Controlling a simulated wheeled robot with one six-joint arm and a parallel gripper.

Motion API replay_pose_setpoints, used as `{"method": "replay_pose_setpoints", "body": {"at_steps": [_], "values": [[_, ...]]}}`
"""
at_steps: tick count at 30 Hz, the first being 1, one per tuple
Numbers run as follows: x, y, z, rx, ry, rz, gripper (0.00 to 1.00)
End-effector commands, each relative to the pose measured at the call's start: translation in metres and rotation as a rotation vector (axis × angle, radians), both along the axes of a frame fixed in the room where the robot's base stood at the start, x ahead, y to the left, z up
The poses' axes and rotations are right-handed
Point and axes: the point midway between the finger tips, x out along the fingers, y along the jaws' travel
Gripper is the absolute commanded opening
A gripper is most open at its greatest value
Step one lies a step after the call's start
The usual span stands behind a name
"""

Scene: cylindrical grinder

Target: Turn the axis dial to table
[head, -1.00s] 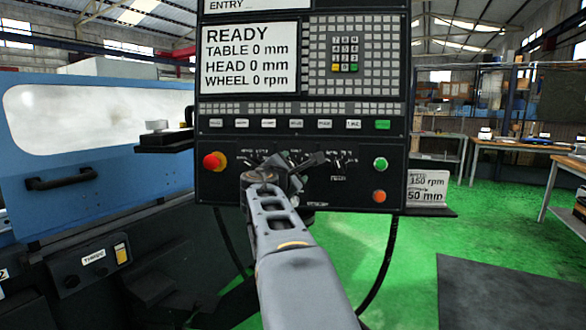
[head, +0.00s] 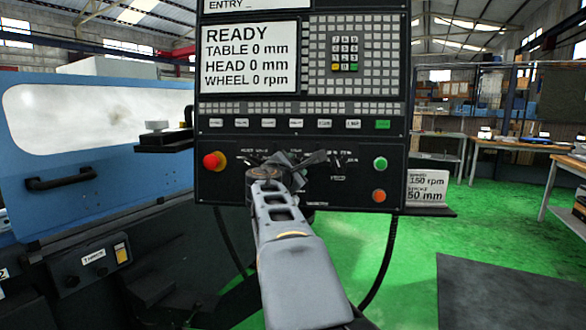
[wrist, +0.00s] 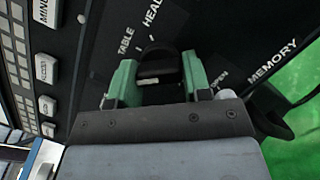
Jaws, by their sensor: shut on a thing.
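The axis dial (wrist: 160,66) is a black knob on the dark control panel, seen in the wrist view. The labels TABLE and HEAD are printed beside it at the upper left and top. My gripper (wrist: 158,78) has green fingertips, one on each side of the knob, and is shut on it. I cannot tell clearly which label the dial points at. In the head view my gripper (head: 302,162) is in front of the lower middle of the panel, and my own arm hides the dial there.
The panel's screen (head: 249,57) reads READY, TABLE 0 mm, HEAD 0 mm, WHEEL 0 rpm. A red knob (head: 213,161) is left of my gripper; green (head: 380,163) and orange (head: 379,196) buttons are on the right. A card (head: 427,187) shows 150 rpm and 50 mm.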

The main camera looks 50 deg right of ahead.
Motion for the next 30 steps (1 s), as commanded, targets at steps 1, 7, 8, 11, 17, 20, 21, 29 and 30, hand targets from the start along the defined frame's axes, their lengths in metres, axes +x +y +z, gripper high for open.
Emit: {"method": "replay_pose_setpoints", "body": {"at_steps": [1,7,8,11,17,20,21,29,30], "values": [[0.0000,0.0001,0.0000,0.000,0.000,0.000,0.26],[0.0000,0.0001,-0.0001,0.005,-0.007,-0.001,0.21],[0.0001,0.0000,-0.0002,0.008,-0.011,-0.003,0.21],[0.0001,0.0000,-0.0001,0.025,-0.036,-0.009,0.21],[0.0005,-0.0001,-0.0002,0.098,-0.135,-0.031,0.21],[0.0007,0.0000,0.0001,0.146,-0.199,-0.045,0.21],[0.0006,0.0000,0.0002,0.164,-0.225,-0.051,0.21],[0.0009,0.0001,0.0015,0.279,-0.382,-0.085,0.21],[0.0011,0.0002,0.0013,0.294,-0.403,-0.090,0.21]]}}
